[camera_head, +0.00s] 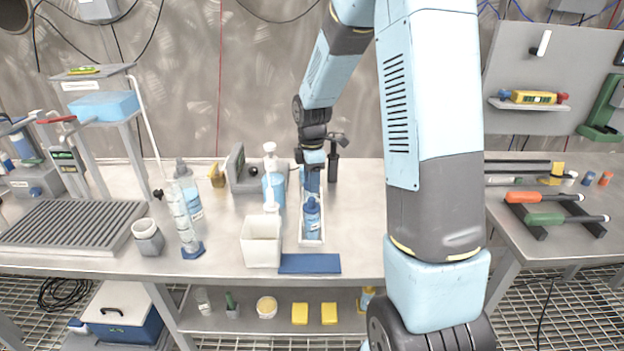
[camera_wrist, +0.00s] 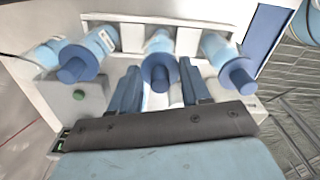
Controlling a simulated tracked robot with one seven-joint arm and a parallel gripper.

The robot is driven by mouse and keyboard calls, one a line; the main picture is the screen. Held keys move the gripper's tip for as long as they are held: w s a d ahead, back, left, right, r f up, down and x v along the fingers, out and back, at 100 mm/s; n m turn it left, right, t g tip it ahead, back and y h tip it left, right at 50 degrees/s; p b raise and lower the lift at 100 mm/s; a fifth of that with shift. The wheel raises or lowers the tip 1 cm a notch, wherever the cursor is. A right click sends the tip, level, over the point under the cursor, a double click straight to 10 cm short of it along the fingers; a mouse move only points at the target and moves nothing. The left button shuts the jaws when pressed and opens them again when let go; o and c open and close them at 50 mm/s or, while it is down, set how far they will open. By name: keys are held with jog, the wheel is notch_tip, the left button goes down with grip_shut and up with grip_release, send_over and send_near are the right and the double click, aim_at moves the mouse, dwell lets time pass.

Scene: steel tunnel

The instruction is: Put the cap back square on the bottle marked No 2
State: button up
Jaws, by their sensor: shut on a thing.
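A white tray (camera_wrist: 130,38) holds a row of three pale blue bottles with dark blue tops, the left bottle (camera_wrist: 50,52), the middle bottle (camera_wrist: 159,42) and the right bottle (camera_wrist: 216,47). Their labels are too small to read, so I cannot tell which is No 2. My gripper (camera_wrist: 159,68) is shut on the dark blue cap (camera_wrist: 160,78) at the middle bottle, one finger on each side. I cannot tell whether this cap sits square. In the head view the nearest bottle (camera_head: 312,222) stands upright in the tray; my gripper (camera_head: 312,172) is behind it.
A white bin (camera_head: 261,243) and a pump bottle (camera_head: 271,180) stand left of the tray. A blue mat (camera_head: 309,263) lies at the bench's front edge. A grey box (camera_head: 243,175) stands behind left. Bench space right of the tray is mostly clear, beside my arm.

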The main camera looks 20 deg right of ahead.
jog(key=o, duration=1.5)
jog(key=shift+r, duration=0.1)
jog(key=shift+r, duration=3.4)
jog(key=shift+r, duration=0.1)
